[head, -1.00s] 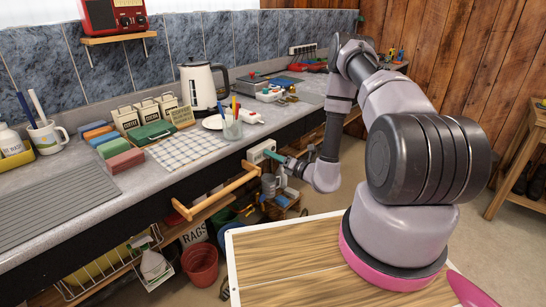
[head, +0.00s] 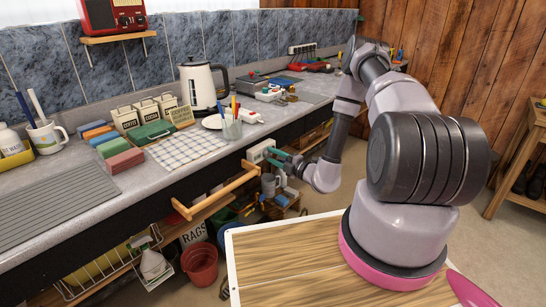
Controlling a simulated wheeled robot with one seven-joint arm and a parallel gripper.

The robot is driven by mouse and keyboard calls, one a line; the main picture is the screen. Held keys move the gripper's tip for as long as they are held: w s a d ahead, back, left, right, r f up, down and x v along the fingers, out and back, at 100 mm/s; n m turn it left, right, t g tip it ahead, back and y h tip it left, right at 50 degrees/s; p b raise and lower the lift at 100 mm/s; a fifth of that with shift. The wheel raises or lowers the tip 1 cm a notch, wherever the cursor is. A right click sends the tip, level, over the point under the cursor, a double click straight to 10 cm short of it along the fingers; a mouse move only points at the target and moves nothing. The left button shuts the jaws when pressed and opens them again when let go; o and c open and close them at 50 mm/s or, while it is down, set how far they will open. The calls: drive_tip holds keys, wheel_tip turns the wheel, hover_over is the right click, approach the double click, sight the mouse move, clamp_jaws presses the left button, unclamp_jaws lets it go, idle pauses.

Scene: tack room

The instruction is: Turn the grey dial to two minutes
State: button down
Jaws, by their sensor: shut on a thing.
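A small whitish box (head: 257,152) is fixed to the dark front of the counter, just right of the wooden rail. My gripper (head: 273,157), with teal fingers, reaches in from the right and its tips are at the face of this box. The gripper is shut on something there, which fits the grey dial. The dial itself is too small and too covered by the fingers to make out, so its setting cannot be read.
A wooden rail (head: 222,193) juts out left of the box. Below stand a red bucket (head: 200,264) and a grey jug (head: 268,186).

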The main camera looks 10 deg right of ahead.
drive_tip(key=shift+s+f+m, duration=0.1)
drive_tip(key=shift+f+m, duration=0.05)
drive_tip(key=shift+m, duration=1.75)
drive_tip(key=c, duration=0.5)
unclamp_jaws()
drive_tip(key=v, duration=1)
drive_tip(key=shift+s+d, duration=0.25)
drive_tip(key=shift+s, duration=0.05)
